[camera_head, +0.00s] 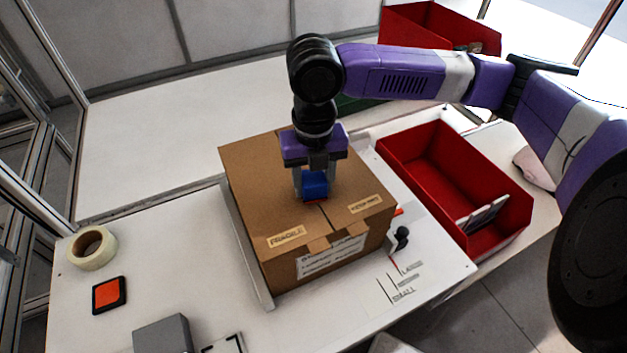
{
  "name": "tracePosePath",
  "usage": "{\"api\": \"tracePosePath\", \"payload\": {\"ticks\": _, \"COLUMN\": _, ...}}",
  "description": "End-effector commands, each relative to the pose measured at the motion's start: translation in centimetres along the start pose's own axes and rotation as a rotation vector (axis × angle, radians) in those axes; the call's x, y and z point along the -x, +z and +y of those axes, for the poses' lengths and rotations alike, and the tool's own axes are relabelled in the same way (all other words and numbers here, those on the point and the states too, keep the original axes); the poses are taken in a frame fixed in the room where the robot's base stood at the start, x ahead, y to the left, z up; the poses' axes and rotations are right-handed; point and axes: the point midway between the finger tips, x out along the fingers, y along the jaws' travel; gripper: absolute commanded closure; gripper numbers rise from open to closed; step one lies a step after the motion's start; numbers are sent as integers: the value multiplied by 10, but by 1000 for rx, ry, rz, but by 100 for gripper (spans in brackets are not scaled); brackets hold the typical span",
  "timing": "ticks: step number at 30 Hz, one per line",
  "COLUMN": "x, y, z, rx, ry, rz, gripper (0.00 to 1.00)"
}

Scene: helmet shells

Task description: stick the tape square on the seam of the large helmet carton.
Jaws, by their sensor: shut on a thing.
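The large brown carton (262,205) stands closed on the white bench, with a FRAGILE label and a second label on its top flaps. Its seam (325,217) runs along the top toward the front face. My gripper (313,190) points down over the middle of the top, shut on a blue block (315,184). A thin red edge shows under the block; whether this is the tape square I cannot tell. The block is at or just above the seam; contact cannot be made out. The gripper hides the seam behind it.
A tape roll (92,247), an orange square on a black pad (109,294) and a grey block (163,335) lie at the left. A red bin (415,170) stands right of the carton, and another red bin (425,22) behind. The back bench is largely clear.

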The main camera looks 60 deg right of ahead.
Motion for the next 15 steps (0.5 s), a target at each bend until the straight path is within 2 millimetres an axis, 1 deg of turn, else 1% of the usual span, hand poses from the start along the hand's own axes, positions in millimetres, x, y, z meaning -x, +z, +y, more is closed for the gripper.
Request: {"api": "tracePosePath", "payload": {"ticks": 15, "x": -6, "y": 0, "z": 0, "rx": 0, "ry": 0, "rz": 0, "gripper": 100}}
